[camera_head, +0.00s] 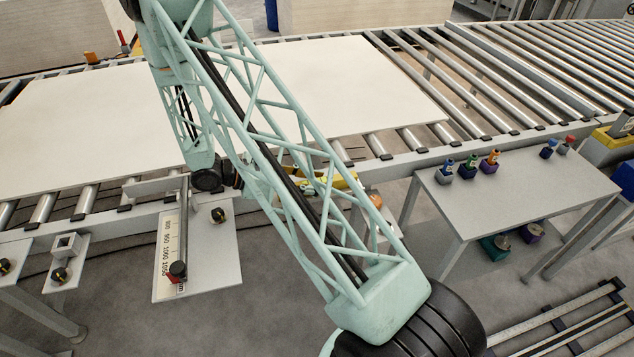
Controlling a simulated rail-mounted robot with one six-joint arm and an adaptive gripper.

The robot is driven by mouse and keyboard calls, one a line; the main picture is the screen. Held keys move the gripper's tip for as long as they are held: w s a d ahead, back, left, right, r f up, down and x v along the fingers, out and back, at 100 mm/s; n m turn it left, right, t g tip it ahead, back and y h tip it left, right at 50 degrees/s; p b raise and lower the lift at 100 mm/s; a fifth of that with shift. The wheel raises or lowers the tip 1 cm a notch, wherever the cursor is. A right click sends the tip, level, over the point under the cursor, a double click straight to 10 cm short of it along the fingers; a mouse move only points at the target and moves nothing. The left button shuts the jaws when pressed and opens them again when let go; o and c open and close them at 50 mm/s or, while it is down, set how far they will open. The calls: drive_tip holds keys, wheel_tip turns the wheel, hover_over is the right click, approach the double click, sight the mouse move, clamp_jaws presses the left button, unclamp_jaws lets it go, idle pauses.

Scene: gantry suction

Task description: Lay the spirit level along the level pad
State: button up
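A yellow bar, which looks like the spirit level (340,180), shows behind my arm's lattice at the front edge of the roller conveyor. Much of it is hidden by the lattice. My gripper (238,178) is at the end of my dark wrist, to the left of the yellow bar. Its fingers are mostly covered by the arm, so I cannot tell whether it is open, shut or touching the bar. I cannot make out the level pad for certain.
White boards (90,105) lie on the roller conveyor (480,85). A grey plate with a ruler stop (215,250) juts out at the front left. A grey side table (520,195) on the right carries several small coloured items.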

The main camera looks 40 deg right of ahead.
drive_tip(key=shift+p+v, duration=0.8)
drive_tip(key=shift+v, duration=5.2)
drive_tip(key=shift+s+a+r, duration=0.1)
drive_tip(key=shift+a+r, duration=0.05)
drive_tip(key=shift+r, duration=0.55)
drive_tip(key=s+a+r+m+t+y, duration=0.1)
drive_tip(key=s+a+r+m+y, duration=0.2)
drive_tip(key=r, duration=0.6)
drive_tip(key=s+a+r+m+y, duration=0.2)
drive_tip(key=s+a+r, duration=0.15)
drive_tip(key=r, duration=0.55)
drive_tip(key=s+a+r+m+t+y, duration=0.3)
drive_tip(key=s+a+r+t, duration=0.1)
drive_tip(key=s+a+r, duration=0.3)
drive_tip(key=s+a+r+m+t+y, duration=0.3)
drive_tip(key=s+a+r, duration=0.4)
drive_tip(key=s+r, duration=0.4)
drive_tip(key=s+m+t, duration=0.1)
drive_tip(key=s+t, duration=0.1)
drive_tip(key=s, duration=0.2)
drive_tip(key=shift+s+a+r+y, duration=0.25)
drive_tip(key=shift+a+r+y, duration=0.05)
drive_tip(key=shift+r+y, duration=0.1)
